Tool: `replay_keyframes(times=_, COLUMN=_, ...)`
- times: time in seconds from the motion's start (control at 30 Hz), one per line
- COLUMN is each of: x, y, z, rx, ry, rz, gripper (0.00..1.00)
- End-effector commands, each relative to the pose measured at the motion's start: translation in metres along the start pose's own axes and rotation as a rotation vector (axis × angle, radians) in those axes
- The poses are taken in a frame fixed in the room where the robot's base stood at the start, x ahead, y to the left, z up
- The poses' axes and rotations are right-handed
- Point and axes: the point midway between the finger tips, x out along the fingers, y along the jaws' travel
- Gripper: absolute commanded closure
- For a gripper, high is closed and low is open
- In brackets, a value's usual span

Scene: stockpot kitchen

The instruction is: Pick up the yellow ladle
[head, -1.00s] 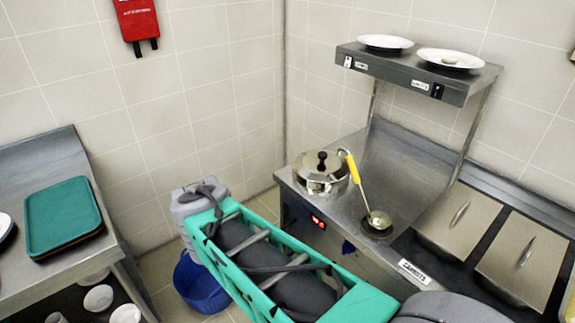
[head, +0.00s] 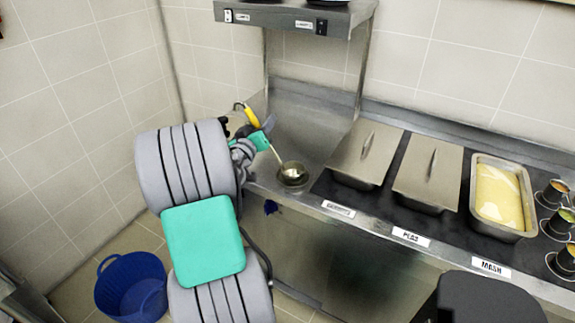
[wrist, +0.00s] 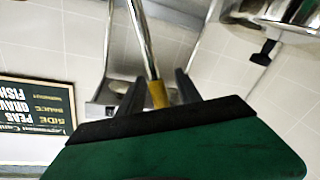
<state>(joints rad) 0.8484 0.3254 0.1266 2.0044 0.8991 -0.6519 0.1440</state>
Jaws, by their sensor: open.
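The ladle has a yellow handle end (head: 251,116), a thin steel shaft and a round steel bowl (head: 291,172). My gripper (head: 265,126) is at the upper part of the ladle. In the wrist view my open gripper (wrist: 158,88) has a finger on each side of the ladle, whose yellow part (wrist: 158,95) shows between them. I cannot tell whether either finger touches it. My arm hides part of the counter beside the ladle.
The steel pot (wrist: 290,12) shows close by in the wrist view. A raised steel shelf (head: 290,15) stands on posts behind the ladle. Lidded pans (head: 365,153) and a yellow mash tray (head: 498,197) lie to the right. A blue tub (head: 132,287) is on the floor.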

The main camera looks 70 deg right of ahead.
Motion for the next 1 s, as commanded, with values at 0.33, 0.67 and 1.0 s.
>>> replay_keyframes(times=0.33, x=0.0013, y=-0.0007, z=0.0004, rx=0.000, ry=0.000, rz=-0.001, gripper=0.70)
replay_keyframes(times=0.67, x=0.0011, y=-0.0008, z=0.0003, rx=0.001, ry=0.000, rz=-0.002, gripper=0.97)
replay_keyframes(times=1.0, x=0.0010, y=-0.0009, z=0.0002, rx=0.001, ry=0.000, rz=-0.002, gripper=1.00)
